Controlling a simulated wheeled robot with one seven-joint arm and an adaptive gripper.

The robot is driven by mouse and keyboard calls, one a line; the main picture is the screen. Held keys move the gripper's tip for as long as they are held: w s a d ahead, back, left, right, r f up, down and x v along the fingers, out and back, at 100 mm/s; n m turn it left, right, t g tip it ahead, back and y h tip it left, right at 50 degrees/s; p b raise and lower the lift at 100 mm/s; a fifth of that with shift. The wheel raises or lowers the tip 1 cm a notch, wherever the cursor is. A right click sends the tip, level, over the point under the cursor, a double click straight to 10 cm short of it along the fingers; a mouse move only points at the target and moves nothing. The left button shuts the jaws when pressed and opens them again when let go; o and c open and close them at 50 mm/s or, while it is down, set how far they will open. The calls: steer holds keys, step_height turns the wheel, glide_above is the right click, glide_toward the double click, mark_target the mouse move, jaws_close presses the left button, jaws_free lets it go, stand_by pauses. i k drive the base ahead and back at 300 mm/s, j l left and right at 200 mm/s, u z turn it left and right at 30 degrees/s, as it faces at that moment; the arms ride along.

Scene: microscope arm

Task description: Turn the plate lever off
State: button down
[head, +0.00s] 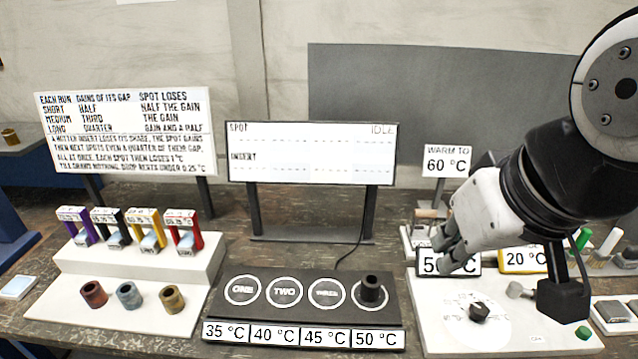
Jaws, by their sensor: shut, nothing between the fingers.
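The white control base (440,335) stands at the right front. It carries a round dial with a dark knob (480,312), a small grey knob or lever (516,290), a black block with an upright post (566,300) and a green button (583,333). I cannot tell for sure which of these is the plate lever, or its setting. My gripper (448,256) is shut and empty. It hangs above the back of this base, in front of the partly hidden sign starting with 5 (432,266), apart from the knobs.
A dark plate (262,318) has several ringed spots; a black cylinder (371,290) stands on the rightmost. Left, a white stepped rack (110,265) holds coloured clips and three metal cups. A display reading IDLE (311,153) stands behind. A 20 °C sign (525,260) is near my arm.

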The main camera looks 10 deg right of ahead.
mark_target(513, 290)
steer(key=z, duration=1.15)
steer(key=l+u, duration=0.15)
steer(key=i+l+u, duration=0.15)
steer(key=l, duration=0.25)
